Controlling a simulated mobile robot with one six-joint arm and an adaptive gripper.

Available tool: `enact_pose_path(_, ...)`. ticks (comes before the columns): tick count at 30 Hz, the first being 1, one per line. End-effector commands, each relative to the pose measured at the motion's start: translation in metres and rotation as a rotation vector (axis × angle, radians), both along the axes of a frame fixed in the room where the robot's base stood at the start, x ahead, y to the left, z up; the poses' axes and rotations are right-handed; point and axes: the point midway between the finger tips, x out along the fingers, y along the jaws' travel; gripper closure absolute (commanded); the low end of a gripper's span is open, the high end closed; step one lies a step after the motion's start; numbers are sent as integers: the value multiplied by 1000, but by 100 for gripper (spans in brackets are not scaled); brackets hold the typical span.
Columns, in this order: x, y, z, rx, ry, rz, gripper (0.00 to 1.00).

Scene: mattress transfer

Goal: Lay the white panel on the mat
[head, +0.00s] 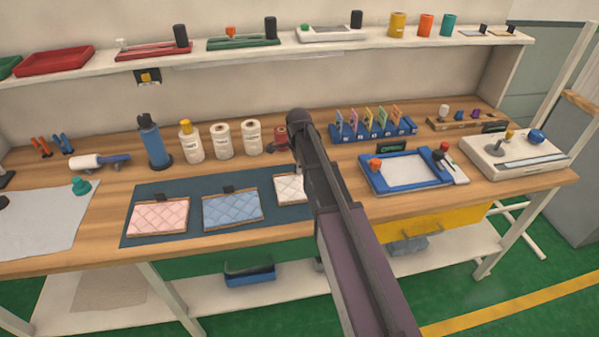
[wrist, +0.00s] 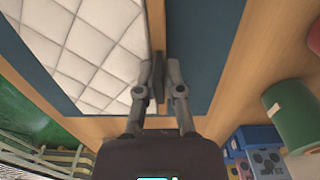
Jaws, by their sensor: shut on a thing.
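The white quilted panel (head: 290,188) is at the right part of the dark blue mat (head: 180,185), partly hidden by my arm. In the wrist view the white panel (wrist: 95,50) fills the upper left, with a tan edge strip and a dark tab (wrist: 158,78) on it. My gripper (wrist: 161,85) is shut on that dark tab at the panel's edge. The panel appears flat over the mat; I cannot tell whether it rests on it. A pink panel (head: 158,217) and a blue panel (head: 231,210) lie on the mat to its left.
Behind the mat stand a blue bottle (head: 154,142), a yellow-capped bottle (head: 190,143) and white spools (head: 221,141). A blue rack of cards (head: 372,128) and a blue-framed tray (head: 408,172) are to the right. A shelf (head: 330,44) runs above the bench.

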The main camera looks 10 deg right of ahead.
Motion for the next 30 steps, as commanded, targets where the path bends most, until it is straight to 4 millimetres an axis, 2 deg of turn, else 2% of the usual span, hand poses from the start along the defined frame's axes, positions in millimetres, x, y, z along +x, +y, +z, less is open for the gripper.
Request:
enact_pose_path(16,0,0,-6,0,0,0,100)
enact_pose_path(17,0,0,-5,0,0,0,83)
enact_pose_path(18,0,0,-5,0,0,0,72)
enact_pose_path(20,0,0,-5,0,0,0,55)
enact_pose_path(30,0,0,-5,0,0,1,55)
